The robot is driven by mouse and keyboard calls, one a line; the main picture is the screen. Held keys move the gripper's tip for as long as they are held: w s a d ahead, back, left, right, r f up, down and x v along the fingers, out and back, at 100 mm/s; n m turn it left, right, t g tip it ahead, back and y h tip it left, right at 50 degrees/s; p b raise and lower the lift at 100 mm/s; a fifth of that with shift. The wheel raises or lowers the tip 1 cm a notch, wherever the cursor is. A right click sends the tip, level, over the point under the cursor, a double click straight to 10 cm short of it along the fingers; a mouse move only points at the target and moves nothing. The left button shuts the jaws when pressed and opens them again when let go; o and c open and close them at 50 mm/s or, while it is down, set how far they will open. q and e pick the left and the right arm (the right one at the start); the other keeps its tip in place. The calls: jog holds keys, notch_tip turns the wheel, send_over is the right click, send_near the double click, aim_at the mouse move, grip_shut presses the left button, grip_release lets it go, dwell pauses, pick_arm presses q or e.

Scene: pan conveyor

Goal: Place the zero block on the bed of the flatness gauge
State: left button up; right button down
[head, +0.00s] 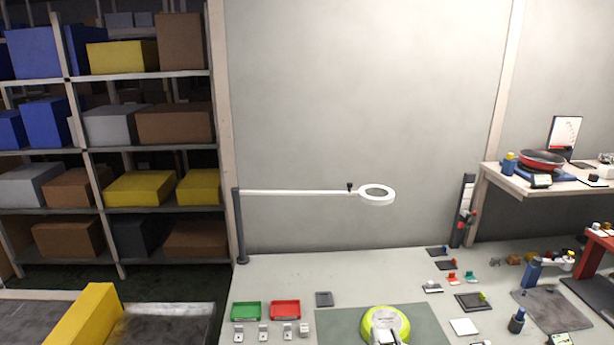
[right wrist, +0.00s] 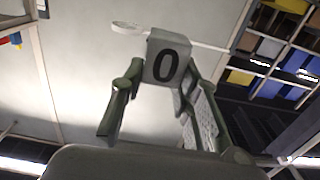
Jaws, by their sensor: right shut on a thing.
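In the right wrist view the block stands out against the pale wall and the lamp arm. In the head view I cannot make out the block clearly. I cannot tell for certain which thing on the bench is the flatness gauge, and its bed is not clear. My left gripper is not in view.
A ring lamp (head: 376,195) overhangs the bench. A blue-posted device (head: 532,271) and small parts crowd the right. The back middle is clear.

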pick_arm(q)
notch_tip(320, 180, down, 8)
jog(key=b, duration=0.6)
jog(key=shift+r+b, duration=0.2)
jog(key=shift+b, duration=0.1)
pick_arm(e)
jog(key=s+r+h, duration=0.1)
jog(key=s, duration=2)
jog(key=shift+m, duration=0.3)
jog(key=shift+d, duration=0.1)
